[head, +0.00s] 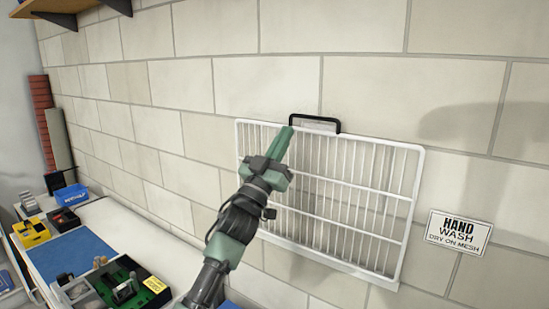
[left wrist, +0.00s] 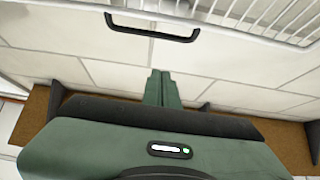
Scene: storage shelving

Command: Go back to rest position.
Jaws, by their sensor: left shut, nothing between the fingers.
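My left gripper (head: 287,133) is raised in front of the wall, its green fingers together and empty. In the head view it overlaps the upper left part of a white wire rack (head: 345,195) on the wall. The fingers also show shut in the left wrist view (left wrist: 159,85). A black handle (head: 315,118) is at the rack's top edge, just right of the fingertips in the head view; it also shows in the left wrist view (left wrist: 152,27). I cannot tell whether the fingers touch anything. My right gripper is in neither view.
A white sign (head: 458,232) reading "HAND WASH DRY ON MESH" is on the wall right of the rack. At the lower left, a table (head: 110,212) holds a yellow box (head: 31,232), a blue bin (head: 70,196) and trays. A wooden shelf (head: 60,6) is at the upper left.

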